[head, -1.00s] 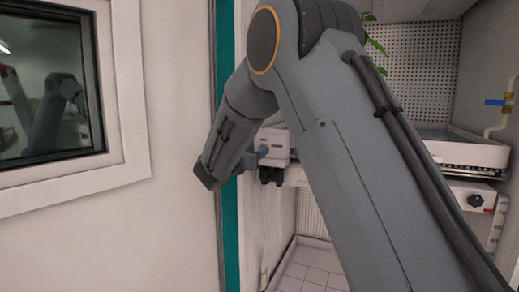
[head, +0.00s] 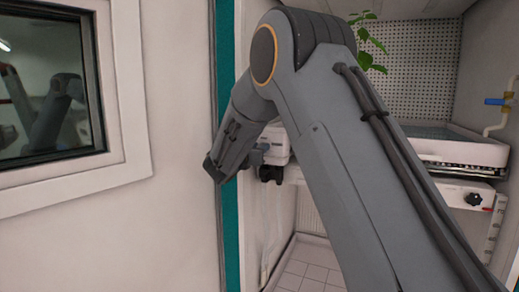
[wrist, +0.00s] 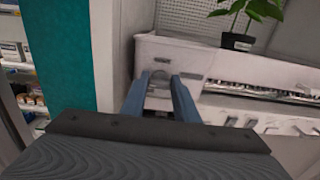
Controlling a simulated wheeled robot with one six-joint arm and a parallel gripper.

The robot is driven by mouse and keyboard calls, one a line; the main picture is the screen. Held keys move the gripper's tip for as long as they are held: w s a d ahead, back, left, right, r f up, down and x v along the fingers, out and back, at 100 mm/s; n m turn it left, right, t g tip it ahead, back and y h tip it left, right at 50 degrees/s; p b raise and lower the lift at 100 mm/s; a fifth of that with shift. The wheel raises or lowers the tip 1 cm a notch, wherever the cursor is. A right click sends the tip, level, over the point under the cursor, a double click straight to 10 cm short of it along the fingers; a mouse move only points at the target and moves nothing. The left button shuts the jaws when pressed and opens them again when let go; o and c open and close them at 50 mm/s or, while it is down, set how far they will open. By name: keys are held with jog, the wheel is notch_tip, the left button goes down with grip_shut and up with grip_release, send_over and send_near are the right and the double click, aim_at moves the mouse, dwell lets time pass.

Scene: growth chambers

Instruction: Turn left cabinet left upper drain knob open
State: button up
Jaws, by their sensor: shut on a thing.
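The white end of the upper tray (head: 275,142) is inside the open cabinet, to the right of the teal door edge. It also shows in the wrist view (wrist: 190,62). A grey drain knob (wrist: 160,80) is on its face. My gripper (wrist: 160,84) has one blue-grey finger on each side of the knob and is shut on it. In the head view my gripper (head: 258,155) is small and partly hidden by my wrist, and the knob cannot be made out there. The knob's turn angle is hard to read.
A dark knob (head: 271,174) hangs just below the tray end. A potted plant (wrist: 240,30) stands above the tray. A blue-handled valve (head: 497,102) is on the right wall. The white door with a window (head: 50,80) fills the left.

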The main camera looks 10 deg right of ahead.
jog(key=shift+f+m+b, duration=0.1)
jog(key=shift+m+b, duration=0.3)
jog(key=shift+b, duration=0.3)
jog(key=m+b, duration=0.5)
jog(key=b, duration=0.6)
jog(key=m+b, duration=0.6)
jog(key=b, duration=0.4)
jog(key=m+b, duration=0.6)
jog(key=b, duration=0.5)
jog(key=shift+s+d+f+b, duration=0.15)
jog(key=shift+d+f+b, duration=0.1)
jog(key=shift+f+b, duration=0.1)
jog(key=shift+r, duration=0.15)
jog(key=o, duration=1.1)
jog(key=shift+c, duration=0.2)
